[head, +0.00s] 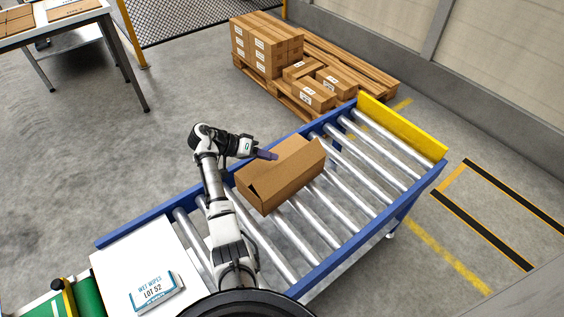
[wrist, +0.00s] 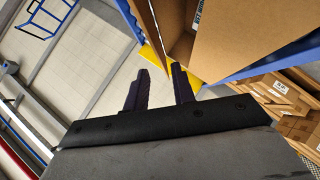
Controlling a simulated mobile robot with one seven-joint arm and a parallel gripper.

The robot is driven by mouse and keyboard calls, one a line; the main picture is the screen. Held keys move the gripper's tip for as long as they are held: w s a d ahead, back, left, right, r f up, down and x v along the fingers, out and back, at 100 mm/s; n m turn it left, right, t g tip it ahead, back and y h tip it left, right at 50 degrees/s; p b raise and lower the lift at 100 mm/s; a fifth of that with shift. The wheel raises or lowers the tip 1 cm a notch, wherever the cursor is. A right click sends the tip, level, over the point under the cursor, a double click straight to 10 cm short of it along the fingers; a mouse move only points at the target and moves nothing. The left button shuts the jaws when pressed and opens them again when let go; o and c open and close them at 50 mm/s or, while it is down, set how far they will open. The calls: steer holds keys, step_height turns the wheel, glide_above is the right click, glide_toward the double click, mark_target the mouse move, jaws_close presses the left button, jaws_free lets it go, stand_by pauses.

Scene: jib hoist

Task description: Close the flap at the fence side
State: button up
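A brown cardboard box (head: 285,178) sits on the roller conveyor. Its top looks mostly covered, with a dark gap at its near-left end and a small flap (head: 322,146) standing up at its right end. My gripper (head: 268,155) is at the box's far-left edge, about level with its top; I cannot tell whether it touches. In the wrist view the two dark fingers (wrist: 160,70) are apart with nothing seen gripped. The box (wrist: 240,40) fills the upper right there, and a narrow brown panel (wrist: 147,28) stands edge-on beyond the fingertips.
The roller conveyor (head: 365,185) has blue side rails and a yellow end plate (head: 400,128). A pallet with cartons (head: 268,45) stands beyond it. A mesh fence (head: 190,22) is at the back. A white panel with a wipes pack (head: 157,290) is at the near left. Rollers right of the box are clear.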

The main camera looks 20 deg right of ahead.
steer(key=v, duration=0.6)
steer(key=shift+b, duration=0.4)
